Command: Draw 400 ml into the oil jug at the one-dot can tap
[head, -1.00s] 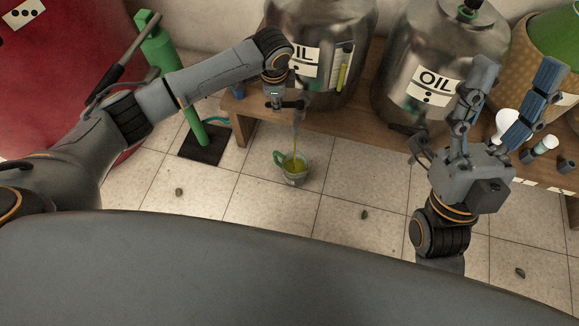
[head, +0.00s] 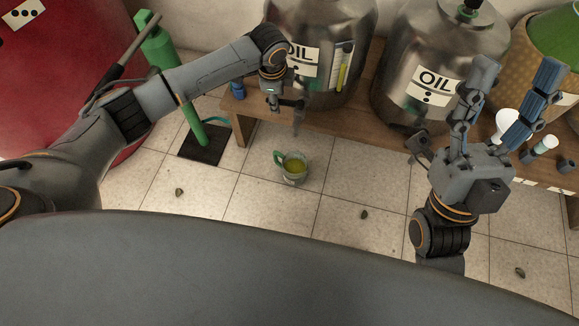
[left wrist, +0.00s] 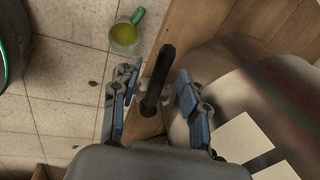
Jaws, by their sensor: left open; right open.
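The oil jug (head: 293,168), clear with a green handle, stands upright on the floor tiles below the left can's tap. Yellow-green oil lies in it; I cannot read the volume. It also shows in the left wrist view (left wrist: 124,36). The left oil can (head: 330,88) has a partly covered OIL label and a yellow sight strip. My left gripper (head: 280,98) is open at its tap. In the left wrist view the dark tap lever (left wrist: 158,78) stands between the spread fingers. No oil stream shows now. My right gripper (head: 517,78) is open and empty, raised at the right.
A second OIL can (head: 435,70) stands on the wooden bench (head: 255,110) at right. A green pump (head: 165,50) on a dark base (head: 203,147) and a red tank (head: 60,70) are at left. Small pebble-like bits lie on the floor; tiles around the jug are clear.

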